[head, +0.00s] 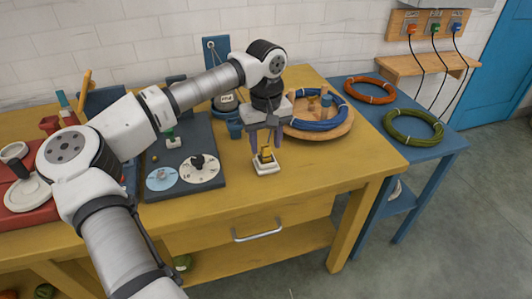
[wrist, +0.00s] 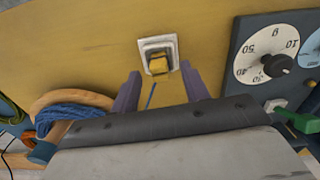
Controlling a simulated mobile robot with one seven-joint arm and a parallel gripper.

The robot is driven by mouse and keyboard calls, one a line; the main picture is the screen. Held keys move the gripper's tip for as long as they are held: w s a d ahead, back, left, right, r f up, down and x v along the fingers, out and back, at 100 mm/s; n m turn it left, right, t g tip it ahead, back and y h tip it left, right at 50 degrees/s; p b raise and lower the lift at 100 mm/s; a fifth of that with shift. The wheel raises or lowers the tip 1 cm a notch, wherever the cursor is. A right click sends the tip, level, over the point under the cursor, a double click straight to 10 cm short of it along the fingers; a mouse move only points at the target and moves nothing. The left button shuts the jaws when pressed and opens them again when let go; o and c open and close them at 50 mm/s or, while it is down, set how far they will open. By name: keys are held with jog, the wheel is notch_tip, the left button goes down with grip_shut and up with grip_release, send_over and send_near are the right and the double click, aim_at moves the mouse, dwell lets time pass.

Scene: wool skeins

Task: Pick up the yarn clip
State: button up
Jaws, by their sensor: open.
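A small yellow piece, which looks like the yarn clip (wrist: 158,65), sits in a white square holder (wrist: 168,42) on the yellow table. In the head view the yellow clip (head: 265,156) stands upright on the white holder (head: 266,168). My gripper (head: 266,147) points down just above the holder, its two purple fingers apart. In the wrist view my open gripper (wrist: 161,85) has nothing between its fingers, and the clip lies just beyond the fingertips, roughly centred. Part of the clip is hidden by the fingers in the head view.
A dark board with dials (head: 205,185) lies left of the holder. A round wooden tray (head: 342,128) with a blue skein (head: 318,124) stands close to the right. Orange (head: 370,90) and green (head: 412,127) skeins lie on a blue side table. The yellow table's front is clear.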

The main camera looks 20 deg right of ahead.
aim_at(266, 154)
notch_tip(266, 154, down, 3)
jog(key=shift+r, duration=0.15)
jog(key=shift+c, duration=0.3)
grip_shut()
jog(key=shift+r, duration=0.1)
